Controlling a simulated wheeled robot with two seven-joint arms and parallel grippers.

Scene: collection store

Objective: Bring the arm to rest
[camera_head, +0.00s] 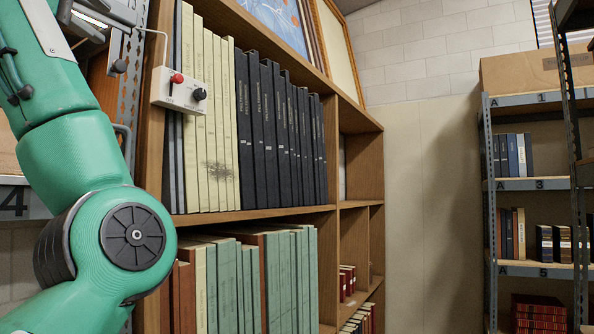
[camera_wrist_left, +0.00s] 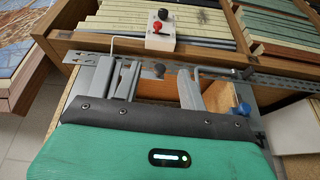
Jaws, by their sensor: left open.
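A small pale switch box (camera_head: 182,92) is fixed to the shelf's wooden upright, in front of the cream books. It has a red knob (camera_head: 177,78) and a black knob (camera_head: 199,94), and a thin cable runs up from it. In the left wrist view the switch box (camera_wrist_left: 160,40) lies beyond the fingertips, with its red knob (camera_wrist_left: 155,28) nearer than the black one. My left gripper (camera_head: 118,50) is open, left of the box and apart from it; its spread fingers also show in the wrist view (camera_wrist_left: 160,78). I cannot make out a lamp. My right gripper is out of view.
The wooden bookcase (camera_head: 260,212) holds rows of cream, dark and green books. A perforated metal upright (camera_wrist_left: 285,84) runs close to my left fingers. Framed pictures (camera_head: 340,40) stand on top. Grey metal shelving (camera_head: 530,184) stands at the right, with bare wall between.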

